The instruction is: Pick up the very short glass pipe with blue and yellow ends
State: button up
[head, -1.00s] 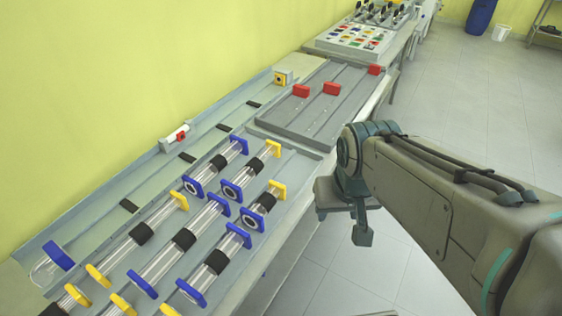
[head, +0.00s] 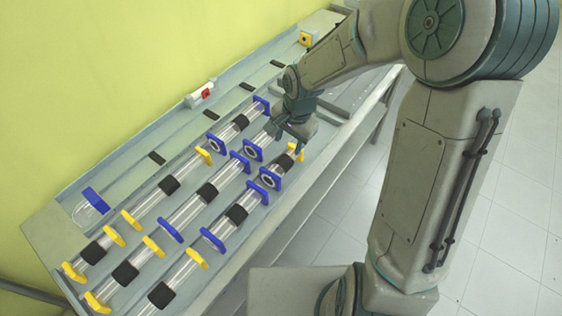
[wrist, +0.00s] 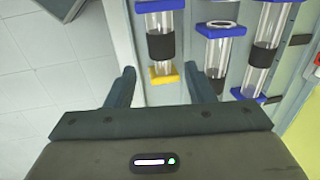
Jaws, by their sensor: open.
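The very short glass pipe (head: 284,165) lies in the rack's right-hand row, with a blue end at the lower left and a yellow end at the upper right. In the wrist view the short pipe (wrist: 160,23) has a blue end at top, a black band and a yellow end at the bottom. My gripper (head: 293,132) is open and empty above the rack, near the pipe's yellow end. In the wrist view my gripper (wrist: 160,84) has its fingers spread left and right of the yellow end, with no contact visible.
Several longer pipes, such as one with blue ends (head: 184,209), lie in parallel rows close by. A neighbouring pipe (wrist: 218,58) is beside my right finger in the wrist view. A red-button box (head: 199,95) is along the wall side. Open floor (head: 510,200) is to the right.

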aim_at(281, 163)
jog(key=f, duration=0.5)
jog(key=a+f, duration=0.1)
jog(key=f, duration=0.2)
jog(key=shift+w, duration=0.35)
jog(key=f, duration=0.2)
jog(key=a+f, duration=0.1)
jog(key=f, duration=0.1)
jog(key=shift+a+f+p, duration=0.1)
jog(key=shift+f+p, duration=0.05)
jog(key=shift+p, duration=0.15)
jog(key=shift+f, duration=0.5)
jog(key=c, duration=0.7)
jog(key=shift+w+r, duration=0.1)
jog(key=shift+c, duration=0.2)
